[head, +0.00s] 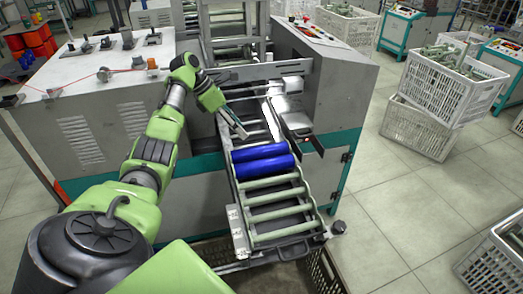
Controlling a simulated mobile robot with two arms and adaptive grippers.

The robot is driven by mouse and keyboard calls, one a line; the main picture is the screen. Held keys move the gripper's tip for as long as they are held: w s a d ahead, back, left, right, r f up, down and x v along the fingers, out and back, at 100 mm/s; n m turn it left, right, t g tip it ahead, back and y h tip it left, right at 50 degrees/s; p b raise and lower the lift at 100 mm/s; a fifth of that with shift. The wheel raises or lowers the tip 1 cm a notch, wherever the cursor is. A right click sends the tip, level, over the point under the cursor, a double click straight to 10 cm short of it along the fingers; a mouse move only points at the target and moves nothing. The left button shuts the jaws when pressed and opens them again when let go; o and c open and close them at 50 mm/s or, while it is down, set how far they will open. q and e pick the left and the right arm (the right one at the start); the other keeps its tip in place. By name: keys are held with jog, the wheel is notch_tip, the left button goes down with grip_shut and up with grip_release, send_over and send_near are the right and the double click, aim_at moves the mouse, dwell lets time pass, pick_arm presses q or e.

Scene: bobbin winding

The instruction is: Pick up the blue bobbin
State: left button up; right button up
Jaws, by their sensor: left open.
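Two blue bobbins lie side by side across the sloping roller rack (249,215). The upper blue bobbin (258,151) and the lower blue bobbin (265,168) appear to touch. Pale green bobbins or rollers lie on the rack below them. My left gripper (236,124) is open, just above and to the left of the upper blue bobbin, with its fingers pointing down. It appears empty and apart from the bobbins. My right gripper is not in view.
The grey winding machine (335,80) stands around the top of the rack. A dark bracket (300,135) sticks out right of the blue bobbins. White crates (448,85) with pale green bobbins stand at the right. The floor between is clear.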

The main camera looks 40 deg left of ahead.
aim_at(257, 148)
pick_arm(q)
jog(key=x, duration=0.5)
jog(key=shift+s, duration=0.1)
jog(key=shift+x, duration=3.2)
jog(key=shift+a, duration=0.1)
jog(key=c, duration=1.1)
